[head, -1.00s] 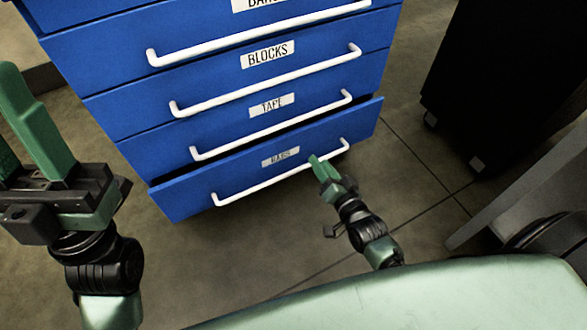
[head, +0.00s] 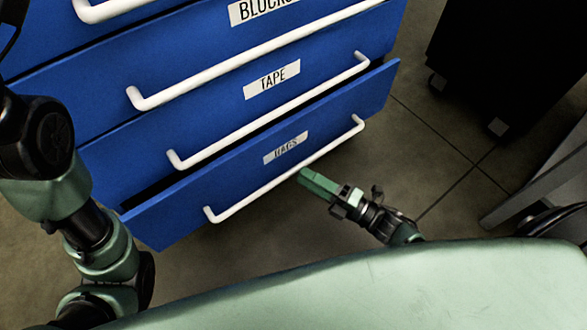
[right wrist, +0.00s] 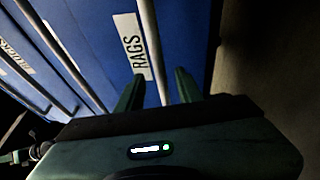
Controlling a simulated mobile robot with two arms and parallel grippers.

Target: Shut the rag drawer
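The rag drawer (head: 240,180) is the lowest drawer of the blue cabinet. It stands partly out, with a dark gap along its top edge. Its white bar handle (head: 255,192) runs below the RAGS label (head: 286,148). My right gripper (head: 303,176) is beside the handle, at the right of its middle. In the right wrist view the two green fingers (right wrist: 158,85) are apart, and the handle (right wrist: 150,40) shows between them. I cannot tell whether they touch it. My left arm is at the left edge; its gripper is out of view.
The TAPE drawer (head: 225,110) and the BLOCKS drawer (head: 200,60) above look closed. A black wheeled unit (head: 510,60) stands at the back right. A grey piece of furniture (head: 545,180) is at the right edge. Bare floor (head: 440,150) lies between.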

